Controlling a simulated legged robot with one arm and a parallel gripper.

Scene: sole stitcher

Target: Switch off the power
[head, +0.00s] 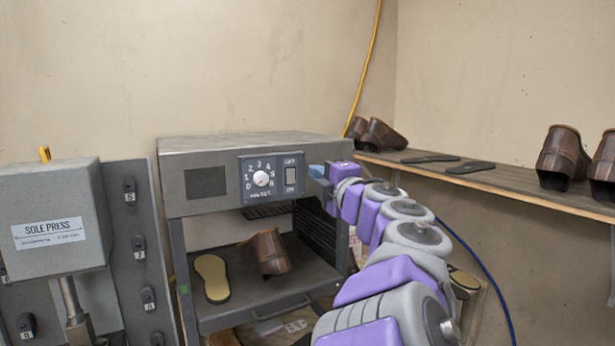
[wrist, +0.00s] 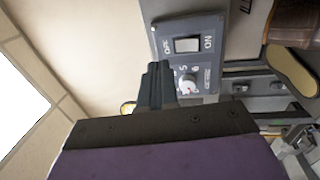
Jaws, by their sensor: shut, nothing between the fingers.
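The grey machine (head: 250,150) has a dark control panel (head: 258,196) with a pale rocker switch (head: 290,177) on its right side. A white dial with a red mark (head: 261,178) sits left of the switch. In the wrist view the switch (wrist: 187,44) lies between an ON label and what looks like an OFF label. Which way the rocker is tipped is too small to tell. My gripper (head: 315,176) is just right of the panel, close to the switch. In the wrist view its dark fingers (wrist: 157,77) are together and empty; contact with the panel cannot be told.
A brown shoe (head: 267,252) and a tan sole (head: 212,277) lie in the machine's open bay. The sole press (head: 50,215) stands at left. A wooden shelf (head: 500,183) with shoes and dark soles runs along the right wall. A yellow cable (head: 368,65) hangs behind the machine.

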